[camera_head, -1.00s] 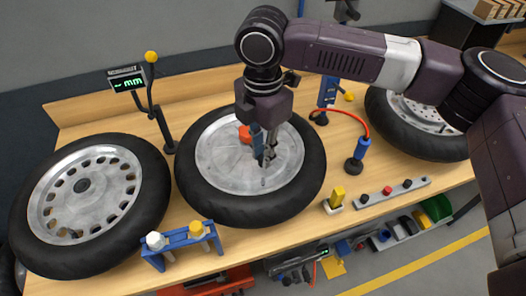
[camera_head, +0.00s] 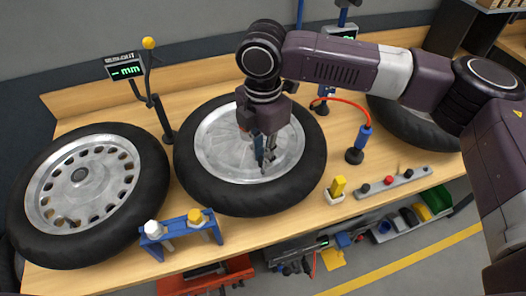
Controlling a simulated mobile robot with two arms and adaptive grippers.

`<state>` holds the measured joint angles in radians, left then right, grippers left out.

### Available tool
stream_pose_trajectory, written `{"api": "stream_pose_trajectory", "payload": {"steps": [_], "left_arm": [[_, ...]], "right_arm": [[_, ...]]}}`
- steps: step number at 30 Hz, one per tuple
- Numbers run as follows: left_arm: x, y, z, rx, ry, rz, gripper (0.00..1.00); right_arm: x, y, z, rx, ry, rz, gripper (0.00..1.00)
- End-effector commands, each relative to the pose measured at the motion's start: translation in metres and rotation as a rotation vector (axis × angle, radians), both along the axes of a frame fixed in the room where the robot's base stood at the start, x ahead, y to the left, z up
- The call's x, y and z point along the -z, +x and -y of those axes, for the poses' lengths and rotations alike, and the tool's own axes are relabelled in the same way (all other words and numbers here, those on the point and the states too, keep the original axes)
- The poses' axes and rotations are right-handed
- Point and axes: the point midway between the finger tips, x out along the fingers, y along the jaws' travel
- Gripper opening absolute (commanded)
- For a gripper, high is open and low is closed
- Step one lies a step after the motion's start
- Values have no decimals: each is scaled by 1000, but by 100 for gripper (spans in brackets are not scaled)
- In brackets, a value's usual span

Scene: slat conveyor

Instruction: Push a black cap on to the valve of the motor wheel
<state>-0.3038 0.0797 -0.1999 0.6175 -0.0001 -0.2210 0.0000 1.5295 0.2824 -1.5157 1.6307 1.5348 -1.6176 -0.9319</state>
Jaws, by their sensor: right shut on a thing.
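The middle wheel (camera_head: 218,150), with a plain silver disc and black tyre, lies flat on the bench. My right gripper (camera_head: 265,170) points down over the front part of its disc, close to the inner rim. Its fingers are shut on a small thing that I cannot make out. The valve is not clear to see; the fingertips are near where the disc meets the rim. Two black caps (camera_head: 365,188) (camera_head: 408,173) sit on a grey strip (camera_head: 398,180), with a red cap (camera_head: 388,180) between them. My left gripper is not in view.
A slotted wheel (camera_head: 82,175) lies at left and another wheel (camera_head: 415,125) at right, partly behind my arm. A blue stand (camera_head: 182,233) with a white and a yellow piece is at the front edge. A yellow block (camera_head: 338,187) and a display post (camera_head: 125,68) stand nearby.

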Motion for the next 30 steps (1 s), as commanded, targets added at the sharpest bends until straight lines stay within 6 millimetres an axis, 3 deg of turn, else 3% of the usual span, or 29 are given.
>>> {"api": "stream_pose_trajectory", "payload": {"steps": [30], "left_arm": [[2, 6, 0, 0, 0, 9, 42]], "right_arm": [[13, 0, 0, 0, 0, 0, 7]]}}
